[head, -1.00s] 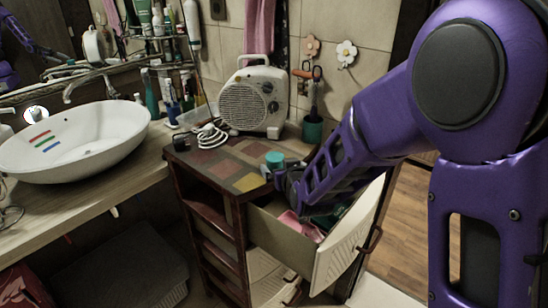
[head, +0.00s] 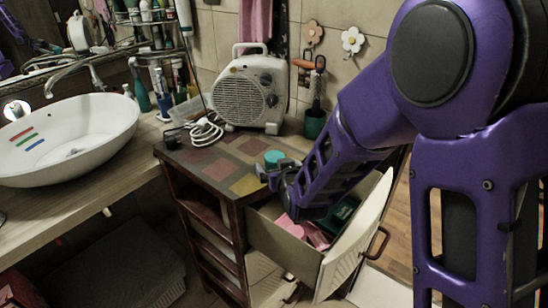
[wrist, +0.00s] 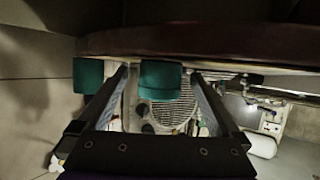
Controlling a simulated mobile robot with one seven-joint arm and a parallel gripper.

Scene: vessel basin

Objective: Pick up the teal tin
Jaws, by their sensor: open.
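The teal tin (head: 274,158) stands on the patchwork top of the small cabinet (head: 205,160), near its right edge. In the head view my gripper (head: 277,171) is at the tin's near side, low over the cabinet edge, and partly hides its base. In the wrist view, which looks upside down, the tin (wrist: 160,82) shows in the gap between the fingertips (wrist: 161,73). The jaws are open, with space on both sides of the tin. I cannot tell how far the tin reaches between the fingers.
A white fan heater (head: 250,92) stands behind the tin, its cable coiled at left. A dark teal cup (head: 314,123) with a brush stands at right; it also shows in the wrist view (wrist: 88,76). An open drawer (head: 345,240) lies below my arm. A basin (head: 65,145) is left.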

